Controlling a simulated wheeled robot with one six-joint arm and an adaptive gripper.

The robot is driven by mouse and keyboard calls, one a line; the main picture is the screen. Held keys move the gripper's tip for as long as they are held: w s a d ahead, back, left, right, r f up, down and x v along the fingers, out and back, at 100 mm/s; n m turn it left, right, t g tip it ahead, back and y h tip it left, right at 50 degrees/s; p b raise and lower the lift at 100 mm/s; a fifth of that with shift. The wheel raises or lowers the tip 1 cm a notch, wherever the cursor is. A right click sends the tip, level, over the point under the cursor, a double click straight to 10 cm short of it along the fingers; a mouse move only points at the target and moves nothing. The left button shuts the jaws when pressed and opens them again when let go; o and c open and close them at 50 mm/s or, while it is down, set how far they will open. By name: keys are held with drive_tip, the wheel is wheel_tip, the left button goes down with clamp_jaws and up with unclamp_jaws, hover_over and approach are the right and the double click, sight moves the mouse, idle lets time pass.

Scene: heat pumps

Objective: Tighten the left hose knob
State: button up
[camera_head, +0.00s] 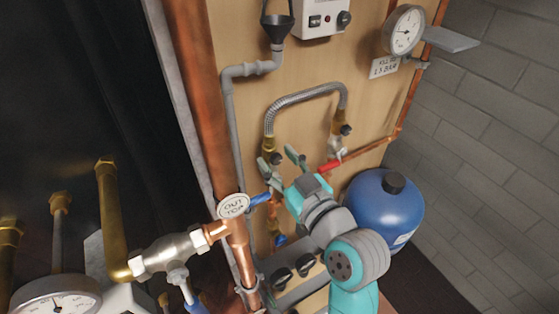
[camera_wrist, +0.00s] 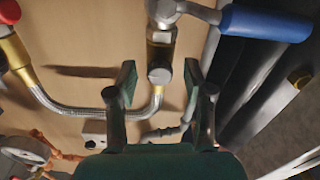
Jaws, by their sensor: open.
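A braided silver hose (camera_head: 305,93) arches between two brass fittings on the wooden board; it also shows in the wrist view (camera_wrist: 85,111). The left hose knob (camera_head: 276,158) is a small dark knob at the hose's left brass fitting. In the wrist view the board appears upside down, and the knob (camera_wrist: 160,75) is a grey round cap near the middle. My gripper (camera_head: 282,161) is open, with its green fingers (camera_wrist: 160,79) on either side of the knob in the picture. Gaps show on both sides. I cannot tell whether the fingertips reach the knob in depth.
A red handle (camera_head: 329,166) is right of my gripper, and a blue handle (camera_head: 260,199) is left of it; the blue one is large in the wrist view (camera_wrist: 265,22). A blue tank (camera_head: 384,214) stands at the right. A grey pipe (camera_head: 229,130) runs down the left.

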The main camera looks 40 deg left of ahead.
drive_tip(key=shift+c, duration=0.2)
clamp_jaws()
drive_tip(key=shift+m, duration=0.8)
drive_tip(key=shift+o, duration=0.2)
unclamp_jaws()
drive_tip(key=v, duration=1.2)
